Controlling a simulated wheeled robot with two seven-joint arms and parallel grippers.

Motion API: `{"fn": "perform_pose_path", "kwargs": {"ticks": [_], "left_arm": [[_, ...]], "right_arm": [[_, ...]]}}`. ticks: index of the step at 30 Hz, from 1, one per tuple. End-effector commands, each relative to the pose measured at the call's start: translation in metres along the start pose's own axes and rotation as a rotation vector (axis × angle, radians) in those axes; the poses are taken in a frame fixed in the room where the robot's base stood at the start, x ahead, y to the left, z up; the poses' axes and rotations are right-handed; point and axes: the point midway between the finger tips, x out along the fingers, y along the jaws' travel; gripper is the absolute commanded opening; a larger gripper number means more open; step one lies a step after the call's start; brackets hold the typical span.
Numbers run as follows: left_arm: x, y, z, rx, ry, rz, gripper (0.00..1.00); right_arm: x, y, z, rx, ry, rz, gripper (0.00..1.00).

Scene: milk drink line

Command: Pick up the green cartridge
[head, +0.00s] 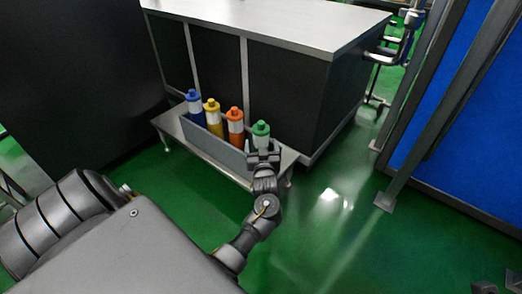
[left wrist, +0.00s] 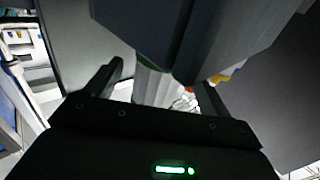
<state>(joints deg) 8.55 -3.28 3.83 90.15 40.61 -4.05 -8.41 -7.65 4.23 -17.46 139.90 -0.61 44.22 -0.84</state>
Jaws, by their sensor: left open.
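The green cartridge (head: 261,129) stands upright at the right end of a row in a grey holder, with a green cap and white body. My left gripper (head: 263,157) is open right at its near side and hides its lower part. In the left wrist view, a white and green cylinder (left wrist: 152,84), which looks like this cartridge, shows between the two spread fingers (left wrist: 158,88). A dark block hides part of it. I cannot tell whether the fingers touch it. Dark pieces at the head view's bottom right corner may be my right gripper (head: 499,283); they are cut off.
Orange (head: 235,122), yellow (head: 213,114) and blue (head: 194,105) cartridges stand to the left in the same holder (head: 212,146). It sits on a low metal bench (head: 170,127) against a dark cabinet (head: 290,85). Green floor to the right is clear up to a metal frame post (head: 386,200).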

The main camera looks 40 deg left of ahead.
Motion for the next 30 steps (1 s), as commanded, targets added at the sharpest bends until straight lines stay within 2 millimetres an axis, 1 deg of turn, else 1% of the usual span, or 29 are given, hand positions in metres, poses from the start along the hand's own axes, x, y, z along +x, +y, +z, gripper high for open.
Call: {"fn": "perform_pose_path", "kwargs": {"ticks": [1, 3, 6, 9, 12, 18, 30], "left_arm": [[0.007, 0.000, 0.002, 0.000, 0.005, -0.001, 0.82], [0.019, 0.000, 0.003, 0.000, 0.005, -0.001, 0.82], [0.033, 0.001, 0.002, 0.000, 0.002, 0.001, 0.82], [0.043, 0.001, 0.000, 0.000, 0.002, 0.002, 0.82], [0.047, 0.001, 0.000, -0.001, -0.001, 0.002, 0.82], [0.047, 0.001, -0.001, -0.001, -0.001, 0.002, 0.82], [0.047, 0.001, -0.001, -0.002, -0.001, 0.002, 0.29]], "right_arm": [[-0.005, 0.000, 0.001, -0.001, 0.007, -0.003, 0.36], [0.002, -0.001, 0.002, -0.005, 0.042, -0.014, 0.36], [0.005, -0.002, 0.003, -0.005, 0.062, -0.022, 0.36], [0.007, -0.003, 0.003, -0.002, 0.074, -0.027, 0.36], [0.009, -0.004, 0.003, 0.000, 0.079, -0.029, 0.36], [0.010, -0.004, 0.003, 0.000, 0.078, -0.029, 0.36], [0.010, -0.004, 0.003, 0.000, 0.077, -0.029, 0.36]]}}
